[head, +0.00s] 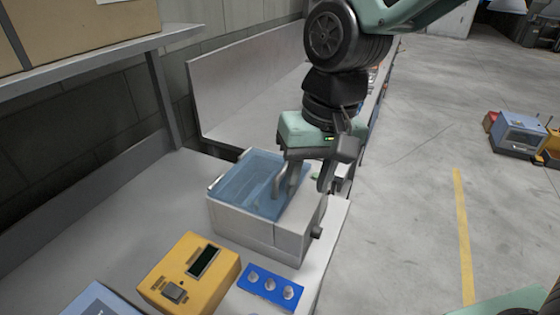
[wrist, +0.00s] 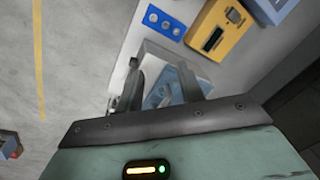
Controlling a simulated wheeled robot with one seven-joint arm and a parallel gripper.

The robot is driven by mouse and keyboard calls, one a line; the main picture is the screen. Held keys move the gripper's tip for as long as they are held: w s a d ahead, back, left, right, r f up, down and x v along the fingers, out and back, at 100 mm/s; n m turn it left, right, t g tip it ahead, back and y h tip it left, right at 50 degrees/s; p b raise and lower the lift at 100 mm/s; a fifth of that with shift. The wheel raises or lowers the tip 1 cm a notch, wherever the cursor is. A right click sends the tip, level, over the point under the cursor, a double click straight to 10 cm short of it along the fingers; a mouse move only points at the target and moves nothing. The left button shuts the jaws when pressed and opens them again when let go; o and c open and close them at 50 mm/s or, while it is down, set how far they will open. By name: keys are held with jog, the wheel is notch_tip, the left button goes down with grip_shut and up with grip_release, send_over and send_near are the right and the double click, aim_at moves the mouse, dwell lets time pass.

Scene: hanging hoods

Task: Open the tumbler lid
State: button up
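The tumbler is a pale grey box (head: 238,228) on the bench, with a translucent blue lid (head: 245,178) lying across its top. The lid looks closed. My gripper (head: 308,184) hangs pointing down over the lid's right edge, its two fingers spread apart. In the wrist view my gripper (wrist: 162,88) is open, with part of the blue lid (wrist: 160,92) showing between the fingers. The fingers partly hide the lid's right side.
A yellow device with a dark display (head: 190,272) and a blue block with three round holes (head: 271,286) stand in front of the tumbler. A shelf with a cardboard box (head: 75,30) is at upper left. Open floor (head: 415,200) lies to the right.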

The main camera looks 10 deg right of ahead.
jog(key=w+d+r+m+p, duration=0.1)
jog(key=w+r+m, duration=0.15)
jog(key=w, duration=0.25)
jog(key=w+d+r+m+t, duration=0.1)
jog(key=w+m, duration=0.2)
jog(key=w, duration=0.2)
jog(key=w+d+r+m+p, duration=0.1)
jog(key=w+r+m, duration=0.15)
jog(key=w, duration=0.35)
jog(key=p, duration=0.5)
send_near(284, 169)
jog(key=f, duration=0.5)
jog(key=a+f, duration=0.1)
jog(key=f, duration=0.2)
jog(key=shift+w+f, duration=0.15)
jog(key=shift+w, duration=0.25)
jog(key=shift+b, duration=0.3)
grip_shut()
